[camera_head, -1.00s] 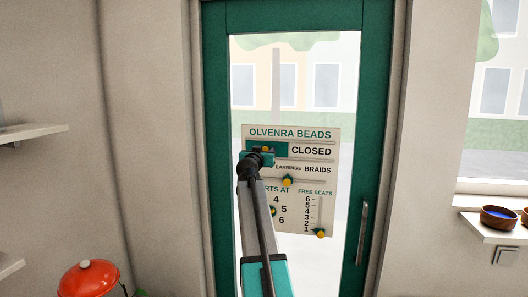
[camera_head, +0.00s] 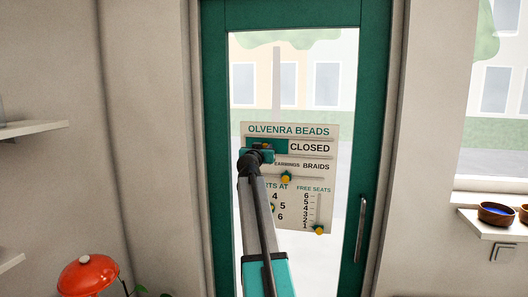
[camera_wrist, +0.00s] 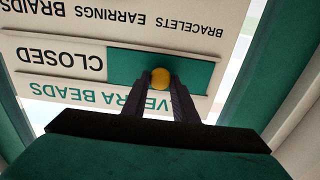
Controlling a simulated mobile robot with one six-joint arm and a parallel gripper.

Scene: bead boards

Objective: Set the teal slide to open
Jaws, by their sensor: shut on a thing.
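The sign board (camera_head: 265,215), headed OLVENRA BEADS, is on the glass of the green door. Its teal slide (camera_head: 281,144) sits at the left of the top row, and the word CLOSED shows uncovered to its right. In the wrist view, which is upside down, the teal slide (camera_wrist: 125,62) has a round yellow knob (camera_wrist: 160,77). My gripper (camera_wrist: 160,84) is shut on this knob, one finger on each side. In the head view my gripper (camera_head: 265,148) hides the lower left of the slide. What lies behind the slide is hidden.
Below are a BRAIDS row with a yellow knob (camera_head: 286,178), a start-time dial partly behind my arm, and a FREE SEATS slider (camera_head: 319,229) at 1. A door handle (camera_head: 361,230) is to the right. A red lamp (camera_head: 88,275) stands lower left.

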